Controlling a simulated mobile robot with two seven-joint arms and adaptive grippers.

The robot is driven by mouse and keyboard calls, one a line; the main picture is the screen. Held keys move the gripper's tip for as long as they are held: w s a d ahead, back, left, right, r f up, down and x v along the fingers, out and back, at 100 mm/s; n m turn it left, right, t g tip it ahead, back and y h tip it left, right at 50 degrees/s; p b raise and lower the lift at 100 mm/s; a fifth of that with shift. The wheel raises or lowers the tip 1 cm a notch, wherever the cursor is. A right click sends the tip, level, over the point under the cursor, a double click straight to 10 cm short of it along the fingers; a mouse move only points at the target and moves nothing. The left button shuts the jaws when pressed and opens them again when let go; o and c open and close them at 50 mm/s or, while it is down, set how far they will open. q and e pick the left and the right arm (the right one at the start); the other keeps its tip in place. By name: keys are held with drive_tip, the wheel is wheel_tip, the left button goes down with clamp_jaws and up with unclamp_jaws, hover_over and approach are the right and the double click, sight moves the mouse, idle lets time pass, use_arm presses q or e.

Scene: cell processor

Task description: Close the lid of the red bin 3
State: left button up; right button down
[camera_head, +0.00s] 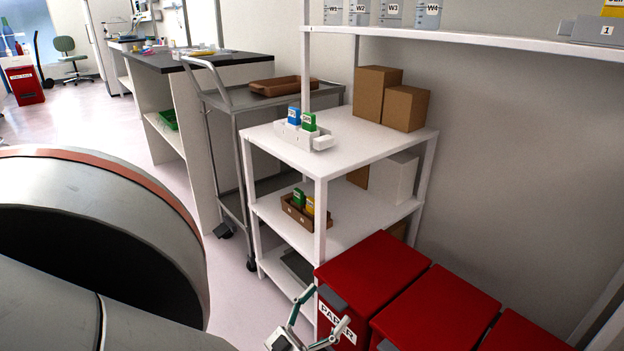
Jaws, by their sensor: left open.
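Three red bins stand in a row at the lower right. The nearest to the shelf is a red bin (374,267) with a white "PAPER" label on its front. A second red bin (440,312) is beside it, and a third red bin (520,335) is cut off by the bottom edge. Their red tops look flat and down; I see no raised lid. No number shows, so I cannot tell which is bin 3. My left gripper (328,306) is open and empty, in front of the "PAPER" bin's label. My right gripper is out of view.
A white shelf unit (350,140) with cardboard boxes (377,93) stands directly behind the bins. A grey cart (255,100) and a dark-topped bench (165,62) are further back. Another red bin (24,84) stands far left. The pale floor between is clear.

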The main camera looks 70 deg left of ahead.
use_arm(q)
drive_tip(key=v, duration=0.9)
drive_tip(key=shift+s+r+t, duration=0.25)
drive_tip(key=shift+s+t, duration=0.05)
drive_tip(key=shift+s, duration=0.15)
